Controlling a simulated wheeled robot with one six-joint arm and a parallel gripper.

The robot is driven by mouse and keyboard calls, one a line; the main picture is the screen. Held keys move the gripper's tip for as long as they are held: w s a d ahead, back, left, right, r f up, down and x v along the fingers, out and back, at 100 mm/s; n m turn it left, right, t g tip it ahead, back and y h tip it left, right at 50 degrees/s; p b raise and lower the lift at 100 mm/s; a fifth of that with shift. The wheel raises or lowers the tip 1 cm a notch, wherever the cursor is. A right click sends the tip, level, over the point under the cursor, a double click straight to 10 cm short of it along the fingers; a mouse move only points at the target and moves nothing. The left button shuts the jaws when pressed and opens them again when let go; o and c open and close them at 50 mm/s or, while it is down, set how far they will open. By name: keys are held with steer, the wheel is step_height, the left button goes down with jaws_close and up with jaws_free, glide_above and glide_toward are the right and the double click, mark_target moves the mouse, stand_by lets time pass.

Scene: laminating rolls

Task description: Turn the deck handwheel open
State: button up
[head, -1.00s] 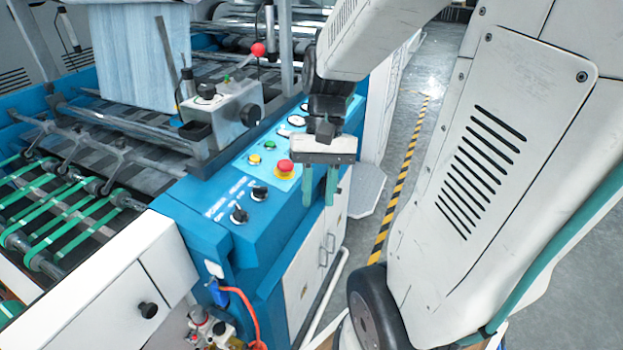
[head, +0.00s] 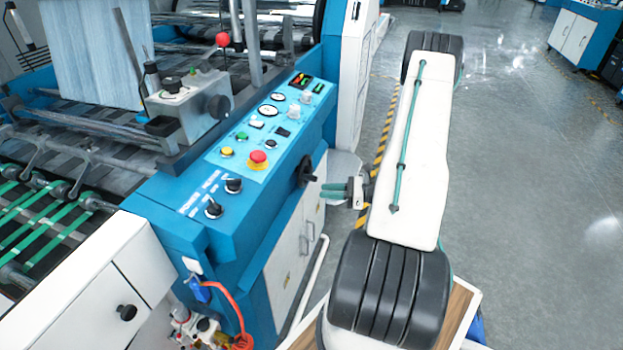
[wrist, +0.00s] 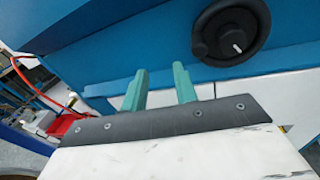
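The deck handwheel (head: 307,170) is a small black wheel on the blue side face of the machine, seen nearly edge-on in the head view. In the wrist view the handwheel (wrist: 232,32) is a round black disc with a pale pin on its face, at the upper right. My gripper (head: 326,190) points at the machine's side, just right of and slightly below the wheel. In the wrist view its two green fingers (wrist: 158,76) stand apart with nothing between them, left of and below the wheel. I see no contact with the wheel.
The blue control panel (head: 262,140) with buttons and knobs lies above the wheel. White cabinet doors (head: 297,235) with handles are below it. An orange hose (head: 236,305) hangs at the machine's front corner. Open grey floor (head: 530,170) lies to the right.

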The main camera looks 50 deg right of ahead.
mark_target(311, 178)
steer(key=w+m, duration=0.1)
steer(key=w, duration=0.2)
steer(key=w+d+t+h, duration=0.1)
steer(key=w, duration=0.2)
steer(key=w+m+t+h, duration=0.1)
steer(key=w, duration=0.1)
steer(key=shift+w+d+f+m, duration=0.2)
steer(key=shift+w+m, duration=0.1)
steer(key=shift+w, duration=0.1)
jaws_close()
